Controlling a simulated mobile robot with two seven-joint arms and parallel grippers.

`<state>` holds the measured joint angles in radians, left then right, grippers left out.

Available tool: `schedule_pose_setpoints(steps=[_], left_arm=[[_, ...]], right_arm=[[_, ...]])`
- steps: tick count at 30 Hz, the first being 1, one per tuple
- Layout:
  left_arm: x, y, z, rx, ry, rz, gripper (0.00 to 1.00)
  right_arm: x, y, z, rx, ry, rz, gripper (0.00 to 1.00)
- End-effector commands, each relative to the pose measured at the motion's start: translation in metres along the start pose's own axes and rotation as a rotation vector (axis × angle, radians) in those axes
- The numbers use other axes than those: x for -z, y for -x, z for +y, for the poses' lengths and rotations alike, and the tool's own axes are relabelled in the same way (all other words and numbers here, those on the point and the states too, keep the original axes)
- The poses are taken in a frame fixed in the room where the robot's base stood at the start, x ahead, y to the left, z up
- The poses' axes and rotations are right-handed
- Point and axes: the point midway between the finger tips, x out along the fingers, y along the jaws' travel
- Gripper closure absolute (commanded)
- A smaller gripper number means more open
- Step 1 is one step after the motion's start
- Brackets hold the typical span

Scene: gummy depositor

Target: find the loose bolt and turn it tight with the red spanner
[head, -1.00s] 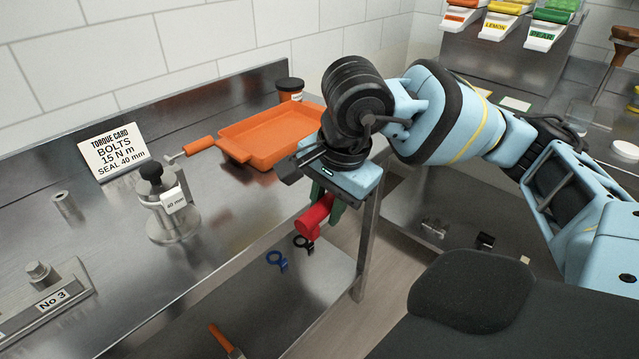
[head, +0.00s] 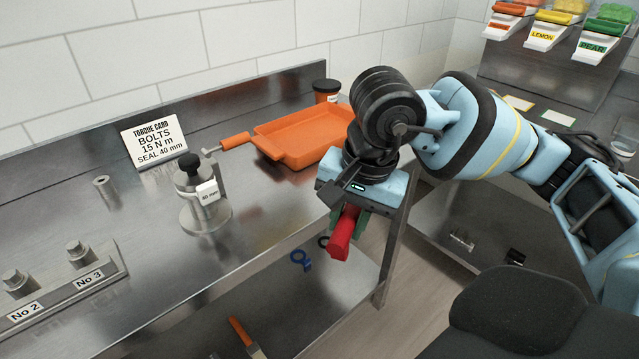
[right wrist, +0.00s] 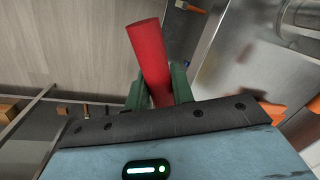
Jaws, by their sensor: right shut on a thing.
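My right gripper (head: 350,215) is shut on a red cylindrical piece, the red spanner's handle (head: 342,236), beyond the bench's front edge. In the right wrist view the red handle (right wrist: 150,60) stands up between the green fingers (right wrist: 158,88); the spanner's working end is not clear. A bolt (head: 78,252) labelled No 3 and another bolt (head: 17,281) labelled No 2 stand on a metal bar (head: 70,290) at the bench's left. I cannot tell which bolt is loose. My left gripper is not in view.
A torque card (head: 154,142) reads bolts 15 N m. Blue ring tool (head: 300,259) and orange-handled scraper (head: 241,332) lie on the lower shelf.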

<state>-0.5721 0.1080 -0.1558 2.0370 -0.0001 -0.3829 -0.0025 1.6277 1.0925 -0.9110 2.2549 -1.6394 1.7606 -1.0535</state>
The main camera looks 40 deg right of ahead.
Motion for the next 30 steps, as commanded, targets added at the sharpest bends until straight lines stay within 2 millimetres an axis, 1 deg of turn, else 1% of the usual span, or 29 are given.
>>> schedule_pose_setpoints(steps=[3,9,12,15,18,21,30], left_arm=[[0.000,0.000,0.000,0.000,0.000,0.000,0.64],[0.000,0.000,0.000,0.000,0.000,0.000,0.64],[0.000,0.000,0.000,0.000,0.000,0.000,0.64],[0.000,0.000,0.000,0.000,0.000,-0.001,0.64],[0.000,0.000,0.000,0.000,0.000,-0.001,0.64],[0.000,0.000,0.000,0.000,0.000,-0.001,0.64],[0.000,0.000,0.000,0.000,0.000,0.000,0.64]], right_arm=[[-0.017,-0.002,-0.007,-0.002,0.256,-0.048,1.00],[-0.041,-0.005,-0.013,0.005,0.659,-0.123,1.00],[-0.050,-0.006,-0.015,0.015,0.810,-0.150,1.00],[-0.056,-0.006,-0.016,0.023,0.914,-0.169,1.00],[-0.059,-0.006,-0.017,0.029,0.973,-0.179,1.00],[-0.061,-0.007,-0.017,0.031,0.995,-0.183,1.00],[-0.061,-0.007,-0.017,0.030,0.994,-0.183,1.00]])
